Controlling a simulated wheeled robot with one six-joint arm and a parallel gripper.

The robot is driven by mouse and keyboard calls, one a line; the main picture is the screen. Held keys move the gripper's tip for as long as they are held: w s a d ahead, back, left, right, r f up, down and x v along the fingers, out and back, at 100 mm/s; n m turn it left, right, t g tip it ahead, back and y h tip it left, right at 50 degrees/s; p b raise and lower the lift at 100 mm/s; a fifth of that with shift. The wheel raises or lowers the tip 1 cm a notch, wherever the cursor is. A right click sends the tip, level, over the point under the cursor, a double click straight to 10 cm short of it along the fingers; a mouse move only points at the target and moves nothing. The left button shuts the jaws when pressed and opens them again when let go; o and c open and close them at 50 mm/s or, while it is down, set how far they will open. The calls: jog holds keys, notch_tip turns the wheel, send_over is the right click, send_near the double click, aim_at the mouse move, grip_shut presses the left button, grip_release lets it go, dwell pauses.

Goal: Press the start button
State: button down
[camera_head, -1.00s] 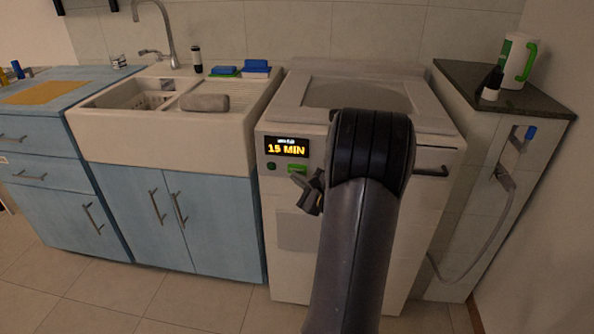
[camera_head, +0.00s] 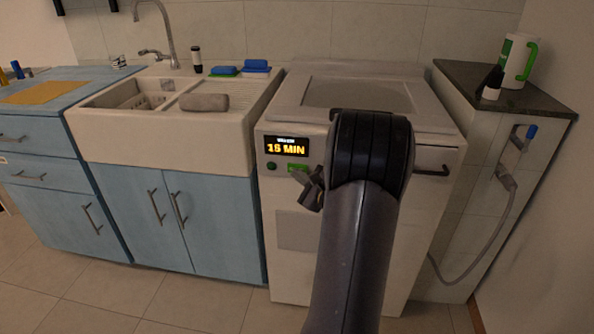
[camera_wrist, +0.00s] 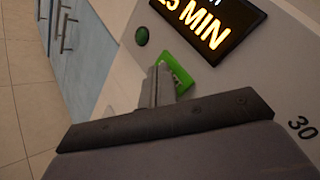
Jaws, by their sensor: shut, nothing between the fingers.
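In the wrist view this green button (camera_wrist: 181,70) carries dark lettering that is partly hidden. A small round dark-green button (camera_wrist: 141,36) sits to its left, also in the head view (camera_head: 271,166). My gripper (camera_wrist: 164,72) is shut and empty, its tips at the lower left part of the green rectangle. I cannot tell whether they touch it.
A white sink (camera_head: 165,137) over blue cabinets (camera_head: 165,215) stands to the left. A dark counter (camera_head: 545,100) with a green-handled jug (camera_head: 519,60) is at the right. A grey hose (camera_head: 500,225) hangs below. The machine has a dark handle (camera_head: 432,172).

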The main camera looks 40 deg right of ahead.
jog(key=shift+w+d, duration=0.1)
dwell(0.4)
jog(key=shift+s+a+b, duration=0.5)
jog(key=shift+a+b, duration=0.05)
jog(key=s+a+b, duration=0.1)
jog(key=s+a, duration=0.2)
jog(key=a, duration=0.1)
jog(key=shift+s+b, duration=0.15)
jog(key=shift+b, duration=0.25)
jog(key=shift+d, duration=0.1)
dwell(0.5)
